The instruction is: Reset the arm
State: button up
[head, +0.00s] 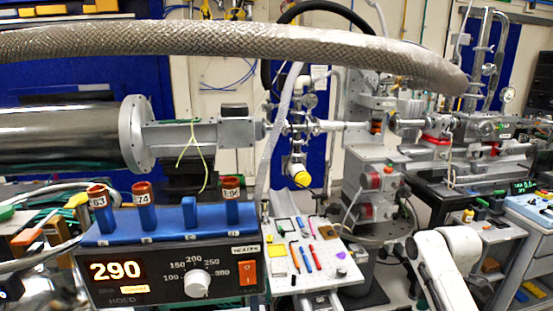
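Part of my white arm (448,262) shows at the lower right, bent, in front of the bench with the small tools. My gripper is not in the picture, so I cannot see whether it is open or holds anything. The visible arm links appear apart from the heater and the tool board, though their lower ends run out of the frame.
At the front left stands a heater (160,275) reading 290, with a blue block (165,225) holding several labelled vials. A white board (310,262) carries small tools. A braided hose (230,42) crosses above. Beamline equipment (375,190) fills the back.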

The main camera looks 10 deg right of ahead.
jog(key=s+a+f+m+y, duration=0.1)
jog(key=s+a+f+m, duration=0.5)
jog(key=s+a+f, duration=0.65)
jog(key=s+a+r+m+t+h, duration=0.1)
jog(key=s+m, duration=0.8)
jog(key=s, duration=1.3)
jog(key=shift+s+a+r, duration=0.15)
jog(key=shift+a+r, duration=0.35)
jog(key=shift+a, duration=0.15)
